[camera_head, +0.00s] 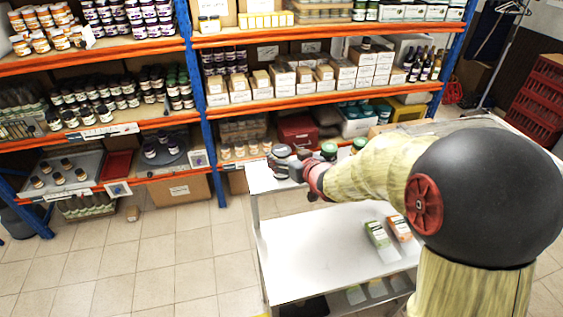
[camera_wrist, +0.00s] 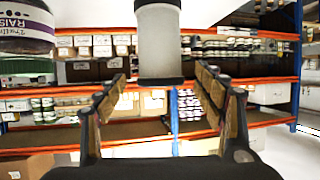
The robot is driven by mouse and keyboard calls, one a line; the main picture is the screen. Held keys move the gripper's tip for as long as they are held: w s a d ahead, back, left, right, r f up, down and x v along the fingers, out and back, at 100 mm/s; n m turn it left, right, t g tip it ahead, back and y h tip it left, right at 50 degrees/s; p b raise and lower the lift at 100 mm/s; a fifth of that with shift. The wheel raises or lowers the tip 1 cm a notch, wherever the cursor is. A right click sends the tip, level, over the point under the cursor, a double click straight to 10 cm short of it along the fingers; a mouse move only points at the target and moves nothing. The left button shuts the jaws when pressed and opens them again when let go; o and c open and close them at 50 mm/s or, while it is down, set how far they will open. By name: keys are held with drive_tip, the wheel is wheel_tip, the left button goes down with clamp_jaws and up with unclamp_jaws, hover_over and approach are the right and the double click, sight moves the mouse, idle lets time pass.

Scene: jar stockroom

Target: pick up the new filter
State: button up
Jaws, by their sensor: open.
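The filter (camera_wrist: 159,42) shows in the wrist view as a pale grey cylinder with a black band at each end. It stands on the white table top, which appears upside down at the top of that view. My gripper (camera_wrist: 163,100) is open, with one finger on each side of the filter's line and nothing visibly held. The filter looks ahead of the fingertips; I cannot tell the exact gap. In the head view my gripper (camera_head: 292,168) is small, at the table's far left, and I cannot make out the filter clearly there.
A dark-lidded jar with a raisin label (camera_wrist: 26,28) stands close beside the filter. Green-lidded jars (camera_head: 329,150) stand to the right of my gripper. A green box (camera_head: 377,234) and an orange box (camera_head: 399,228) lie on the lower white surface (camera_head: 310,250). Stocked shelves (camera_head: 330,100) stand behind.

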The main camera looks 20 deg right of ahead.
drive_tip(key=x, duration=0.3)
drive_tip(key=shift+a, duration=0.1)
drive_tip(key=shift+r, duration=0.1)
drive_tip(key=shift+c, duration=1.2)
drive_tip(key=c, duration=1.1)
drive_tip(key=shift+c, duration=0.2)
